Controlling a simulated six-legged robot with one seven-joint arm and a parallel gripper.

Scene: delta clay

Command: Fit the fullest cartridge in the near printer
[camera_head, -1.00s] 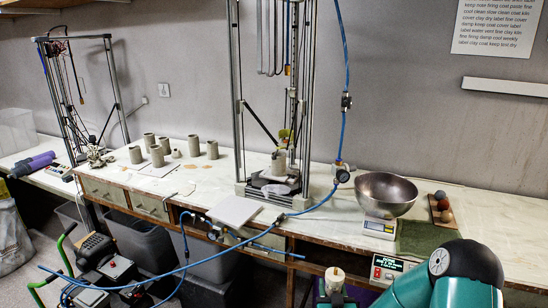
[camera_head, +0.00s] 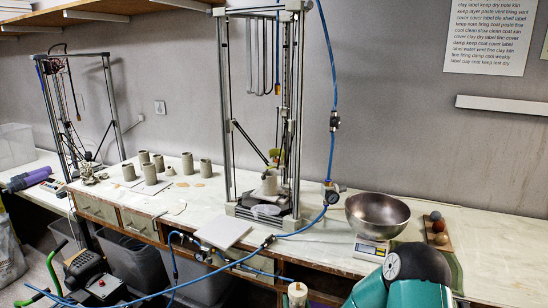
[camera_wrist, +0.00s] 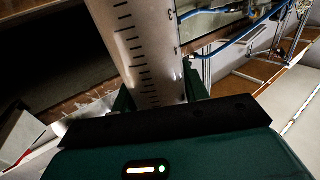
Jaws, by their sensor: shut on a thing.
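My gripper (camera_wrist: 160,97) is shut on a clear cartridge (camera_wrist: 140,45) with black graduation marks, in the wrist view. A pale filling shows inside it; its exact level is unclear. In the head view only its pale capped top (camera_head: 297,290) shows at the bottom edge, left of my teal arm, in front of the bench. The near printer (camera_head: 226,120) is a tall metal frame standing mid-bench, with a clay piece (camera_head: 270,184) on its bed. The far printer (camera_head: 112,110) stands at the back left. No other cartridge is clearly visible.
A blue hose (camera_head: 325,170) hangs beside the near printer and crosses the bench front. A steel bowl (camera_head: 378,214) sits on a scale (camera_head: 371,250) at right, beside a board with several balls. A white tile (camera_head: 222,233) lies at the front edge. Clay cylinders (camera_head: 186,163) stand left.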

